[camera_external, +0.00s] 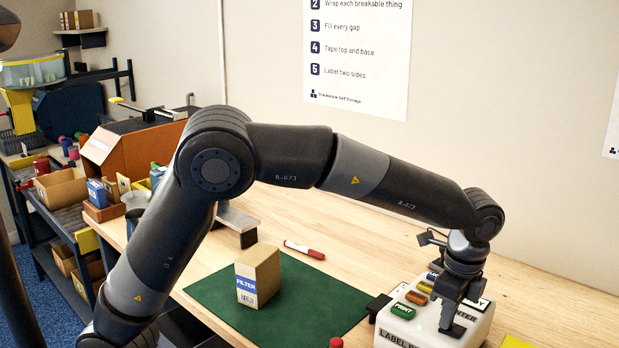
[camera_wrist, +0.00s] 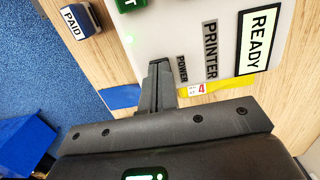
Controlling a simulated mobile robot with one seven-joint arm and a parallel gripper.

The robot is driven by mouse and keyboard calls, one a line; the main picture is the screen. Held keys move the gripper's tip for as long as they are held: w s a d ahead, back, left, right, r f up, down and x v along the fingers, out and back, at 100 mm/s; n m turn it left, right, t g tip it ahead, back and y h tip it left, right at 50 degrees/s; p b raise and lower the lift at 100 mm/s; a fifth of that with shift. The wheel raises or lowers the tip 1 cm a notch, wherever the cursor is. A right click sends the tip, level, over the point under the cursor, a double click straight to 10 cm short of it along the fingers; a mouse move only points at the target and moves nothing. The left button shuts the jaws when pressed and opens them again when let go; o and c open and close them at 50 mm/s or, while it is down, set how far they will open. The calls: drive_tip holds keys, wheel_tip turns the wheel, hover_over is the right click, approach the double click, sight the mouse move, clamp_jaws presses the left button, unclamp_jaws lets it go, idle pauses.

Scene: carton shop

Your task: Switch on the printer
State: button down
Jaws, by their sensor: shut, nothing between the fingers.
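The white label printer (camera_external: 398,325) stands at the right of the bench in the external view, with a green PRINT key (camera_external: 403,311) and orange and yellow keys. My gripper (camera_external: 450,329) is shut and empty, pointing down at the printer's top. In the wrist view the printer (camera_wrist: 165,30) carries PRINTER and POWER labels (camera_wrist: 182,69), and my shut fingertips (camera_wrist: 159,66) are just left of POWER. The power control itself is not visible, perhaps behind the fingers. Contact cannot be told.
A FILTER carton (camera_external: 258,275) stands on a green mat (camera_external: 210,290), left of the printer. A red marker (camera_external: 304,250) lies behind the mat. A PAID stamp (camera_wrist: 80,20) is near the bench edge.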

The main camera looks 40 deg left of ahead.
sight(462, 332)
drive_tip(key=shift+d+f, duration=0.15)
drive_tip(key=shift+d, duration=0.75)
wheel_tip(462, 332, up, 14)
drive_tip(key=d, duration=0.1)
drive_tip(key=shift+d, duration=0.25)
idle(0.4)
